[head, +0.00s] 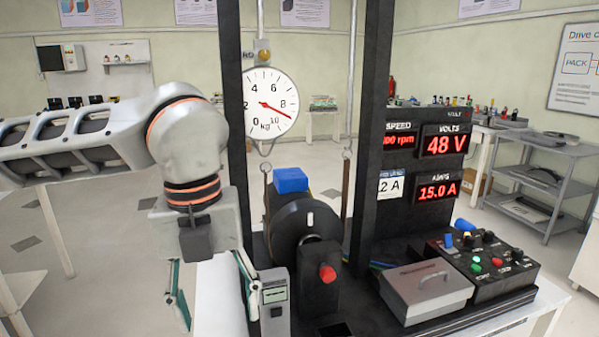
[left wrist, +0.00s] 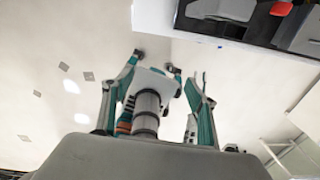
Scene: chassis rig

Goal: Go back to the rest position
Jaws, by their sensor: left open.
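My left gripper (head: 212,305) hangs pointing down at the left of the head view, with its two teal fingers spread apart and nothing between them. It is in the air, just left of the black test rig (head: 228,120). The finger on the right shows close to a grey box with a small display (head: 274,305); I cannot tell whether they touch. In the left wrist view, teal fingers reach over pale floor, with a white and orange-banded part of my own body below.
The rig bears a dial scale (head: 270,103), a black drum with a blue block (head: 290,180), a red knob (head: 327,272), lit displays (head: 443,143), a lidded grey box (head: 426,288) and a control box (head: 482,264). A shelf cart (head: 540,180) stands at right. Open floor lies at left.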

